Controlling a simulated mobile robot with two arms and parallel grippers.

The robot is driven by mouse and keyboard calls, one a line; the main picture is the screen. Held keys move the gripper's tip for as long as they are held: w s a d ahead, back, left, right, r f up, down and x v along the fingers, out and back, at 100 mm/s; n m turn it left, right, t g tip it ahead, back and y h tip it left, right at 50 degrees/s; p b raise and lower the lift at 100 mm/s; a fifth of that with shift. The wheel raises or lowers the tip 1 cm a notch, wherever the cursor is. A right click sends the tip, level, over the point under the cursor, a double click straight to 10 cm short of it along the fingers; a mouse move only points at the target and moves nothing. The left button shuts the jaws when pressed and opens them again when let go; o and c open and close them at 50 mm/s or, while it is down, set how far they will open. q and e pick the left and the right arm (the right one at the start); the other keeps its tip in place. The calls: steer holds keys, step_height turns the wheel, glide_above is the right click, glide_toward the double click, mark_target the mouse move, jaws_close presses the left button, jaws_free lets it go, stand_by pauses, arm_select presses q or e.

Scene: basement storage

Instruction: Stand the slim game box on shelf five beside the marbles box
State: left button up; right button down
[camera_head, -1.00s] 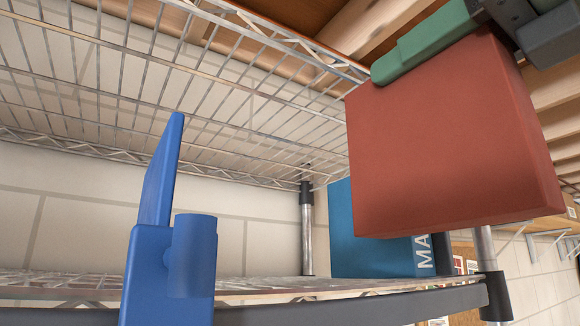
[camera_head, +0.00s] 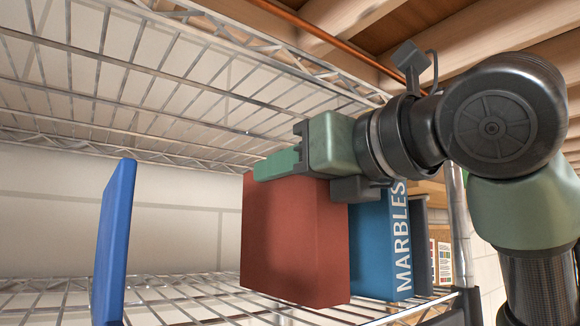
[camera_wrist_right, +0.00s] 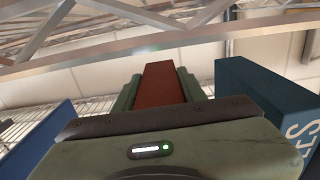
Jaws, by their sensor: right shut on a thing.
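The slim game box (camera_head: 295,240) is a plain dark red box, upright over the wire shelf. My right gripper (camera_head: 277,165) is shut on its top part, and the box shows between the two green fingers in the right wrist view (camera_wrist_right: 161,84). The marbles box (camera_head: 376,248) is teal-blue with white letters reading MARBLES. It stands upright just right of the red box, and its side shows in the right wrist view (camera_wrist_right: 265,100). The red box's lower edge is at shelf level; I cannot tell whether it touches the wires. My left gripper is not in view.
A blue upright panel (camera_head: 113,245) stands on the left, with a gap between it and the red box. The wire shelf (camera_head: 190,300) is bare there. Another wire shelf (camera_head: 150,70) hangs above. A metal post (camera_head: 459,225) stands at the right.

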steer(key=shift+d+f, duration=0.1)
steer(key=shift+f, duration=0.25)
steer(key=c, duration=0.8)
jaws_free()
steer(key=shift+s+f, duration=0.1)
steer(key=shift+f, duration=0.05)
